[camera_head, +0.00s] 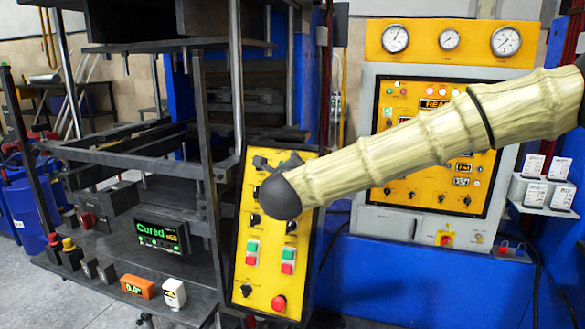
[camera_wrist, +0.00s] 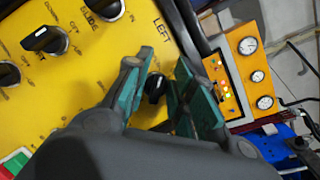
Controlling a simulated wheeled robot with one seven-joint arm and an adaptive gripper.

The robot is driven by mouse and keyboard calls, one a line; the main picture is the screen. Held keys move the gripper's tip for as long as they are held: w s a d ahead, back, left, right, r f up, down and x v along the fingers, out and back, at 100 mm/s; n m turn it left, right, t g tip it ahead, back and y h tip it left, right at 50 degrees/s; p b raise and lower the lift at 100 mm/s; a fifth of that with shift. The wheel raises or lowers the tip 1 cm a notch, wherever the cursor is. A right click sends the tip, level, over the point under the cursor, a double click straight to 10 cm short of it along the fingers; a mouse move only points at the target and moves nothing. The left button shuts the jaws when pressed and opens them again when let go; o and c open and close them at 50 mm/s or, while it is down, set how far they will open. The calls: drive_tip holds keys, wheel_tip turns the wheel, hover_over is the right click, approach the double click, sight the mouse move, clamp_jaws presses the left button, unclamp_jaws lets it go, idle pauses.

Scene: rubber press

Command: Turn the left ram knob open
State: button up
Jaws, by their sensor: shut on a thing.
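The yellow control panel (camera_head: 254,272) stands upright in the middle of the head view, and it fills the left of the wrist view (camera_wrist: 75,75). My gripper (camera_wrist: 156,92) has its teal-padded fingers on either side of a small black knob (camera_wrist: 154,84), shut on it, beside the printed word LEFT. The knob has a white pointer mark; its exact setting is hard to read. In the head view my gripper (camera_head: 275,162) is at the panel's upper part, and my arm's dark end hides the knob there.
Other black knobs (camera_wrist: 46,40) sit close by on the panel. Green and red buttons (camera_head: 252,248) and a red round button (camera_head: 278,303) are lower down. A gauge cabinet (camera_head: 450,40) stands behind right. The press frame (camera_head: 212,180) and a "Cured" display (camera_head: 160,232) are left.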

idle(0.4)
drive_tip(key=o, duration=0.7)
drive_tip(key=s, duration=0.8)
drive_tip(key=s+r, duration=0.1)
drive_tip(key=s, duration=0.3)
drive_tip(key=shift+a+r, duration=0.1)
drive_tip(key=shift+a, duration=0.3)
